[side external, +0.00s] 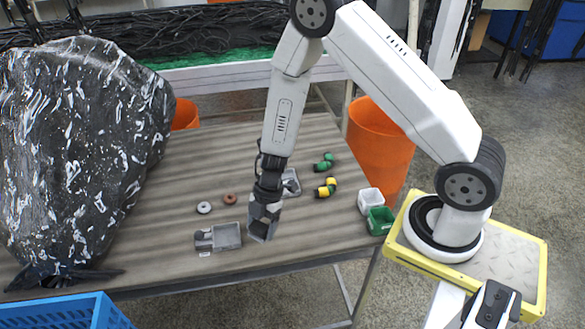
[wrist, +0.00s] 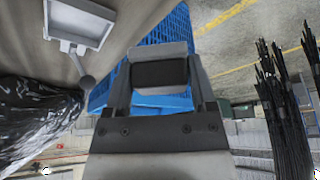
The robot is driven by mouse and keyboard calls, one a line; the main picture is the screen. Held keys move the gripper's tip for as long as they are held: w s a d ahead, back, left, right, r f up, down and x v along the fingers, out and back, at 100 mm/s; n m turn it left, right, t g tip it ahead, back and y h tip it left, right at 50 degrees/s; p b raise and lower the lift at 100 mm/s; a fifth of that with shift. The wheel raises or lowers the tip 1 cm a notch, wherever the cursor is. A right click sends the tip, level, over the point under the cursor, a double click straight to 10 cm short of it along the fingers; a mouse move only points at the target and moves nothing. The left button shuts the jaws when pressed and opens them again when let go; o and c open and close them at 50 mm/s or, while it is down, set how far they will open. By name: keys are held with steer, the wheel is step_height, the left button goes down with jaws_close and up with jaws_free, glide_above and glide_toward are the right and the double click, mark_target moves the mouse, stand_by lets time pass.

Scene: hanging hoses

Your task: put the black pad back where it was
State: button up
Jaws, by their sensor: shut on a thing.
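My gripper (side external: 263,225) hangs over the table, just right of a shallow grey tray (side external: 228,236). In the wrist view my gripper (wrist: 160,72) is shut on the black pad (wrist: 160,75), a dark flat rectangle between the fingertips. In the side view the pad is hard to make out at the dark fingertips. The wrist view also shows a light grey tray (wrist: 84,20) at the upper left, off to the side of the fingers. A second grey tray (side external: 292,182) is partly hidden behind my wrist.
A pale ring (side external: 204,208) and a brown ring (side external: 230,198) lie behind the near tray. Green fittings (side external: 323,162) and yellow fittings (side external: 326,188) lie to the right. White (side external: 370,201) and green (side external: 380,221) bins stand near the right edge. A large black wrapped bundle (side external: 75,150) fills the left.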

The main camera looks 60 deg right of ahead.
glide_above(261, 255)
steer(key=d, duration=0.2)
steer(key=shift+a+f, duration=0.15)
steer(key=shift+f, duration=1)
steer(key=shift+a+f, duration=0.1)
steer(key=shift+f, duration=1)
steer(key=shift+f, duration=0.1)
steer(key=shift+f, duration=1.65)
steer(key=shift+f, duration=0.15)
steer(key=o, duration=1.1)
steer(key=shift+r, duration=0.2)
steer(key=shift+v, duration=5.95)
